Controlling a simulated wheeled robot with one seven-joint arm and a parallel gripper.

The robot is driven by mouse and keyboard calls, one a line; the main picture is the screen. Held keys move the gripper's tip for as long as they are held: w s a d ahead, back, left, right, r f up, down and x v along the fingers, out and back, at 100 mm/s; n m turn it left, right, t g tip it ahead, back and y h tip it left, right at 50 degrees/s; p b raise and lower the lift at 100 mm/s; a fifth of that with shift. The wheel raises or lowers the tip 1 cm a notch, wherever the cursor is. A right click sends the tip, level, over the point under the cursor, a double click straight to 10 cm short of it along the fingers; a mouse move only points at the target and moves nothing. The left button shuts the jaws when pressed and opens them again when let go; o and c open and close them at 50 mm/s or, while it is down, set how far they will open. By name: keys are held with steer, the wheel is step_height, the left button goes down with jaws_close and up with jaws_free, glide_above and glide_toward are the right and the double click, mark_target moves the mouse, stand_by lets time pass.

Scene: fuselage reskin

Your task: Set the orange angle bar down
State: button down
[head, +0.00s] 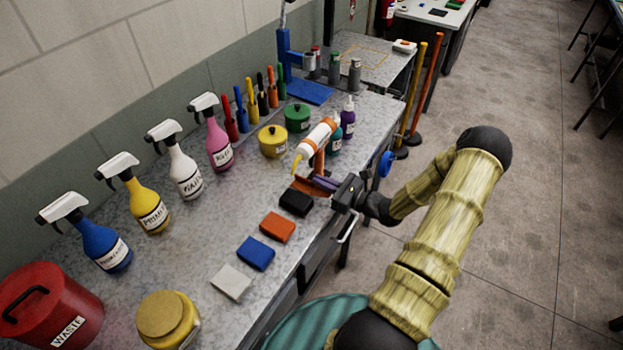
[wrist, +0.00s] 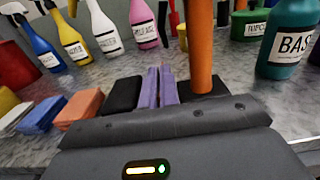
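My gripper (head: 325,183) is low over the bench's front edge. Its two purple fingers (wrist: 159,86) stand close together, with nothing visible between them. I cannot pick out an orange angle bar for certain. An orange upright (head: 319,160) stands just beyond the fingers, with a flat reddish-orange piece (head: 304,187) at its foot. In the wrist view the orange upright (wrist: 201,45) rises just right of the fingers, apart from them. A white and orange cartridge tool (head: 315,139) with a yellow nozzle lies at its top. My gripper body hides part of the bench below.
Black (head: 296,201), orange (head: 277,227), blue (head: 256,253) and white (head: 232,282) blocks line the bench's front. Spray bottles stand behind. A teal bottle (wrist: 288,40) is to the right. Bare bench top (head: 215,235) lies between the blocks and the spray bottles.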

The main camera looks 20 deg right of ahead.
mark_target(305, 186)
steer(key=shift+w+a, duration=0.1)
steer(key=shift+a, duration=0.05)
steer(key=shift+w+a+r, duration=0.1)
steer(key=shift+w+a, duration=0.15)
steer(key=shift+w, duration=0.05)
steer(key=w+p, duration=0.1)
steer(key=w+a+f, duration=0.1)
steer(key=shift+w+a+p, duration=0.3)
steer(key=shift+p, duration=0.05)
steer(key=shift+s+d+f, duration=0.1)
steer(key=shift+f, duration=0.45)
steer(key=c, duration=1.7)
jaws_free()
